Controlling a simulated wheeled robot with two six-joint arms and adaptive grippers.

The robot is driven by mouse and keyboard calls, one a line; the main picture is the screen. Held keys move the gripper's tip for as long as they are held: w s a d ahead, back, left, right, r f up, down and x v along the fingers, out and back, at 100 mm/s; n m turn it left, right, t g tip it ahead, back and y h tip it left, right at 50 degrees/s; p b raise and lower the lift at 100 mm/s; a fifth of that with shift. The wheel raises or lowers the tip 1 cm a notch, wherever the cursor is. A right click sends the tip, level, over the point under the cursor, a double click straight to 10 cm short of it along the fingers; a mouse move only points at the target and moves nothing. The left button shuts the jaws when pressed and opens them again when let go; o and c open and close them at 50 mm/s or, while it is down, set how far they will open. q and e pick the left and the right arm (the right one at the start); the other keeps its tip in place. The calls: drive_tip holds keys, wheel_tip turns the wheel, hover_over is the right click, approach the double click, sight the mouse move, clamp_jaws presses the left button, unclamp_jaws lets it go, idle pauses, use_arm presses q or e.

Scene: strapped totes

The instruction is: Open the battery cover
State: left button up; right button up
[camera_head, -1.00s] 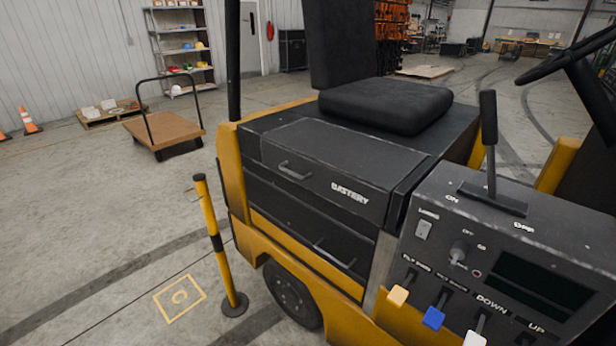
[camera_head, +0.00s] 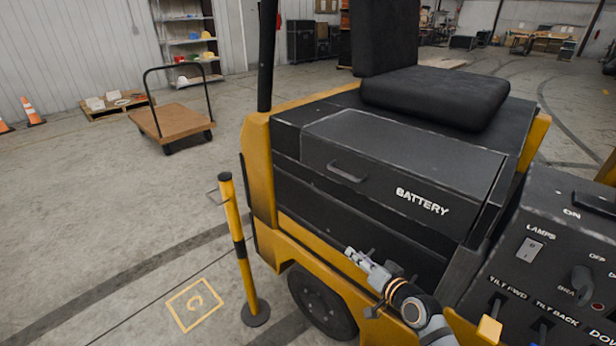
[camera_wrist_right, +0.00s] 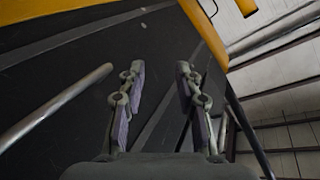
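The black battery cover (camera_head: 400,165), marked BATTERY, lies shut on the yellow forklift's side below the seat. Its bar handle (camera_head: 346,171) is on the sloping front face. My right gripper (camera_head: 355,257) is in front of the dark panel below the cover, lower than that handle and apart from it. In the right wrist view my right gripper (camera_wrist_right: 156,78) has its two fingers spread, with nothing between them. A grey metal bar (camera_wrist_right: 56,106) shows to the left of the fingers; I cannot tell which handle it is. My left gripper is not in view.
The control panel (camera_head: 560,260) with levers and switches stands at the right, near my right arm. The seat (camera_head: 435,95) is above and behind the cover. A yellow and black post (camera_head: 237,245) stands on the floor left of the forklift. A flatbed cart (camera_head: 172,119) is farther back.

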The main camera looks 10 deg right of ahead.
wheel_tip(320, 180, up, 7)
drive_tip(key=w+m+t, duration=0.1)
drive_tip(key=w+t, duration=0.1)
drive_tip(key=w, duration=0.1)
drive_tip(key=m+t+y, duration=0.2)
drive_tip(key=t, duration=0.1)
approach(341, 173)
drive_tip(key=x, duration=1)
drive_tip(key=shift+w+d+f, duration=0.1)
drive_tip(key=shift+w+f, duration=0.1)
drive_tip(key=shift+w, duration=0.1)
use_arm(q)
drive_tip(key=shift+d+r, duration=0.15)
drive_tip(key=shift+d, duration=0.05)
use_arm(e)
drive_tip(key=shift+c, duration=0.2)
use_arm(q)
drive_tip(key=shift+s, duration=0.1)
use_arm(e)
clamp_jaws()
